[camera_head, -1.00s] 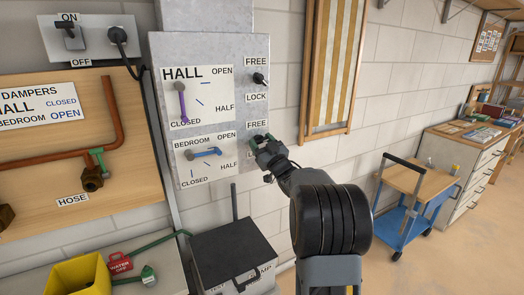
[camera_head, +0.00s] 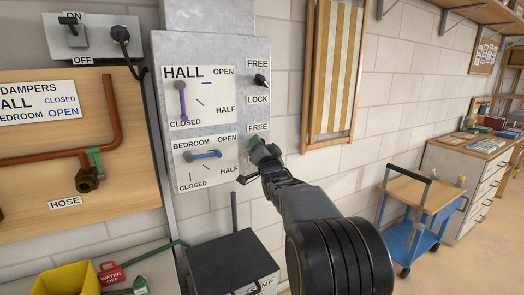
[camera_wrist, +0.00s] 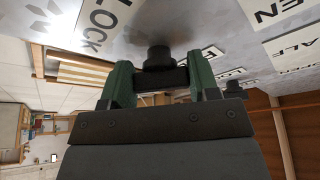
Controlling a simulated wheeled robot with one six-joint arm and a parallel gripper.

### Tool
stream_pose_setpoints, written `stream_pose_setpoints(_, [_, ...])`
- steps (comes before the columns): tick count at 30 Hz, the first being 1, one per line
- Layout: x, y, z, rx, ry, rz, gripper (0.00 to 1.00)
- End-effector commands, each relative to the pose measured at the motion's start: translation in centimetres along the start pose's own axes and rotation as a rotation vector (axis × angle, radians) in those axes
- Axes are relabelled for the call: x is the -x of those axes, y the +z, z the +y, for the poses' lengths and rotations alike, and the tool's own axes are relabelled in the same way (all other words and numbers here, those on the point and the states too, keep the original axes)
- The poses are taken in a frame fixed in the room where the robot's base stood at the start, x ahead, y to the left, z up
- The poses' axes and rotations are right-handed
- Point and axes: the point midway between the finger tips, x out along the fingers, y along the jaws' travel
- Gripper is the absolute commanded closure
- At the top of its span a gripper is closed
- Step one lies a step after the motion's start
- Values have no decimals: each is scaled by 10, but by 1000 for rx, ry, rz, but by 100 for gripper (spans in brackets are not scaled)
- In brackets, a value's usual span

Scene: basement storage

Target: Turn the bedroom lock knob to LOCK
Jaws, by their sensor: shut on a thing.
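The bedroom lock knob is mostly hidden behind my gripper (camera_head: 262,158) in the head view, below the FREE label (camera_head: 258,128). In the wrist view, the black knob (camera_wrist: 158,58) sits between the two green fingers of my gripper (camera_wrist: 161,82), which is shut on its dark bar. The LOCK label (camera_wrist: 103,22) shows at upper left in the wrist view, but my gripper covers it in the head view. I cannot tell the knob's exact angle. The grey panel (camera_head: 225,110) carries it.
The hall lock knob (camera_head: 261,80) is above, between its FREE and LOCK labels. The purple hall lever (camera_head: 182,100) and blue bedroom lever (camera_head: 206,154) are to the left. A dark pump box (camera_head: 232,260) stands below. A blue cart (camera_head: 412,215) stands at right.

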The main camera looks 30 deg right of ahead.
Motion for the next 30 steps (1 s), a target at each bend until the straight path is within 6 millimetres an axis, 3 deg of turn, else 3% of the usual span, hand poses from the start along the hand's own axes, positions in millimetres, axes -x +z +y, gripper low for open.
stream_pose_setpoints(10, [0,-1,-2,-102,40,2,68])
stream_pose_setpoints(26, [0,-2,-2,-118,46,4,68])
stream_pose_setpoints(27, [0,-2,-2,-118,46,4,41])
stream_pose_setpoints(30, [0,-1,-2,-117,47,3,31])
